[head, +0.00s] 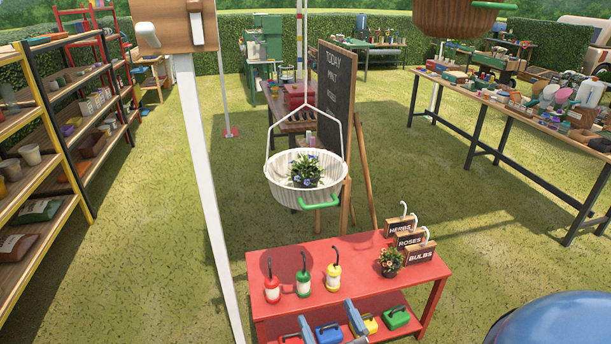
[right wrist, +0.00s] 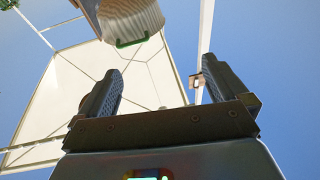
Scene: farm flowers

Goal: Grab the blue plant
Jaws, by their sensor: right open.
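The blue plant (head: 305,170), with small blue flowers and green leaves, sits in a white ribbed hanging basket (head: 283,192) with a green handle (head: 320,204). The basket hangs by thin white rods above and behind the red table. My right gripper (head: 331,322) is at the bottom of the head view, well below the basket, with its two grey fingers apart and nothing between them. In the right wrist view my open gripper (right wrist: 162,85) points up; the basket's underside (right wrist: 128,18) is beyond the fingertips, and the plant cannot be made out. My left gripper is not in view.
A red table (head: 330,258) holds several bottles, a small potted flower (head: 390,261) and wooden signs (head: 410,240). A white post (head: 205,190) stands left of the basket. A chalkboard (head: 335,95) stands behind it. A brown hanging pot (head: 460,15) is at upper right.

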